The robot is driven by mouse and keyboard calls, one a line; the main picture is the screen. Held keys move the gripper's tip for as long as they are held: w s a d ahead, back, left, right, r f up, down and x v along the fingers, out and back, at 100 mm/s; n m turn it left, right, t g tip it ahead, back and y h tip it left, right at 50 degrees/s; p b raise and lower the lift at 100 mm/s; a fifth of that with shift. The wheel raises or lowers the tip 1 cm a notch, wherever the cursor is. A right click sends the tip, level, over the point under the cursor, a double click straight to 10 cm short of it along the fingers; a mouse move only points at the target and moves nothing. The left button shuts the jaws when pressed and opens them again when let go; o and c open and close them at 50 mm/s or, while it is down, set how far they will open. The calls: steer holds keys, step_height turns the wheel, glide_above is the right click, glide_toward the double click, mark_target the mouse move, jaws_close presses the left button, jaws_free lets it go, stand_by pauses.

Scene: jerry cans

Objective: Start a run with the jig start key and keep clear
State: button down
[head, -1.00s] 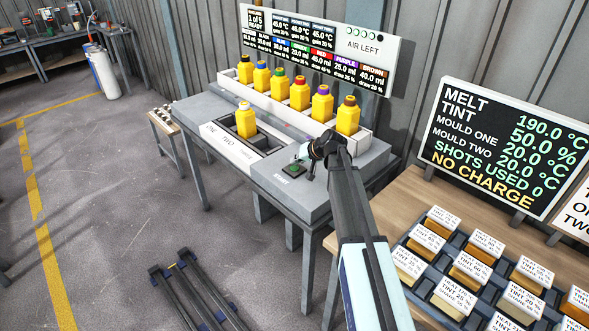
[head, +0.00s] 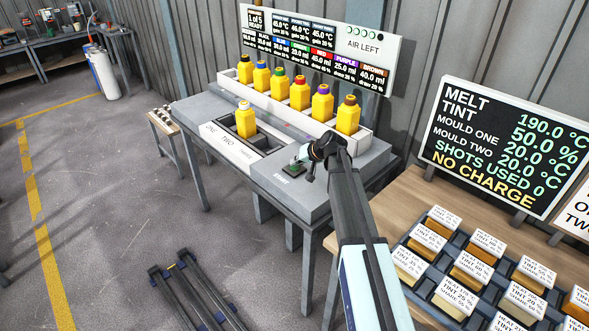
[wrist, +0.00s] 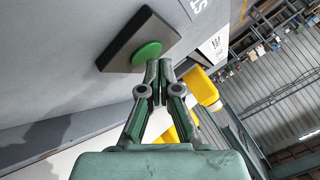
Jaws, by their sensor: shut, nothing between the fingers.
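The start key is a green round button on a dark block (wrist: 147,55), shown close up in the wrist view. In the head view the key (head: 295,168) sits on the grey jig bench (head: 300,198), above a START label. My gripper (wrist: 159,66) is shut and empty, its fingertips at the button's lower right edge; I cannot tell whether they touch it. In the head view my gripper (head: 303,158) is over the key and partly hides it. The jig's display panel (head: 257,22) reads 1 of 5 READY.
Several yellow jerry cans (head: 300,95) stand in a white rack behind the key. To the right are a wooden table with labelled blocks (head: 456,297) and a melt screen (head: 490,150). Open floor lies left.

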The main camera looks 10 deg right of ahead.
mark_target(296, 168)
steer(key=shift+f+b, duration=0.35)
stand_by(0.4)
steer(key=shift+r, duration=0.8)
steer(key=shift+r+p, duration=1.1)
steer(key=shift+r, duration=1.35)
steer(key=shift+r, duration=0.1)
stand_by(0.4)
